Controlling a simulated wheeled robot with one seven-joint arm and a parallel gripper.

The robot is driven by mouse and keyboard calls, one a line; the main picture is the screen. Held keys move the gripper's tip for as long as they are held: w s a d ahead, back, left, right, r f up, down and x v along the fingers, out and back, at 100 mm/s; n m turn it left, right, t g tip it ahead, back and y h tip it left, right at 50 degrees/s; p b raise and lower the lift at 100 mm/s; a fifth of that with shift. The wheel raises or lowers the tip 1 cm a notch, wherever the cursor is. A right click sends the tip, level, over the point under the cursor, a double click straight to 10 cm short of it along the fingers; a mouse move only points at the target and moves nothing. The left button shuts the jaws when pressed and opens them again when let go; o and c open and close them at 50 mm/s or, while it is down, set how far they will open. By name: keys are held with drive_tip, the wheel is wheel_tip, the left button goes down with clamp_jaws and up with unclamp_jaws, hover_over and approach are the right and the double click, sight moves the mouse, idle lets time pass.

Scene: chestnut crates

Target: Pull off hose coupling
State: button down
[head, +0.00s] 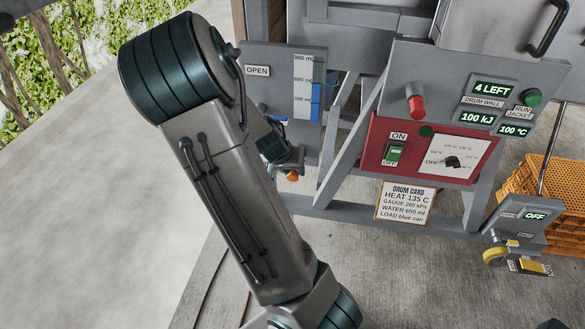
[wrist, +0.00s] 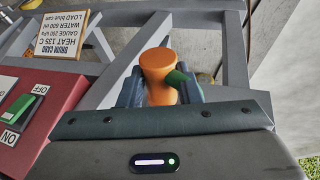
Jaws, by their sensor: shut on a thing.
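The hose coupling (wrist: 158,62) is an orange, round-topped piece with a short green stub at its right side. In the wrist view it stands between the two dark fingers of my gripper (wrist: 161,90), which are shut on it. In the head view my gripper (head: 284,160) is mostly hidden behind my arm, below the level gauge. A small bit of orange (head: 292,176) shows under it. The lower part of the coupling is hidden by the gripper, and I cannot tell whether it is still attached to anything.
A grey machine frame (head: 345,205) stands close around my gripper. The level gauge (head: 308,85) is above it. A red control panel (head: 436,150) and a drum card (head: 405,203) are to the right. Concrete floor at left is clear.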

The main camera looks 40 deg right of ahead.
sight(290, 178)
drive_tip(key=c, duration=2)
unclamp_jaws()
clamp_jaws()
drive_tip(key=shift+s+a+p, duration=0.8)
drive_tip(key=shift+s+a, duration=0.25)
drive_tip(key=shift+a, duration=0.25)
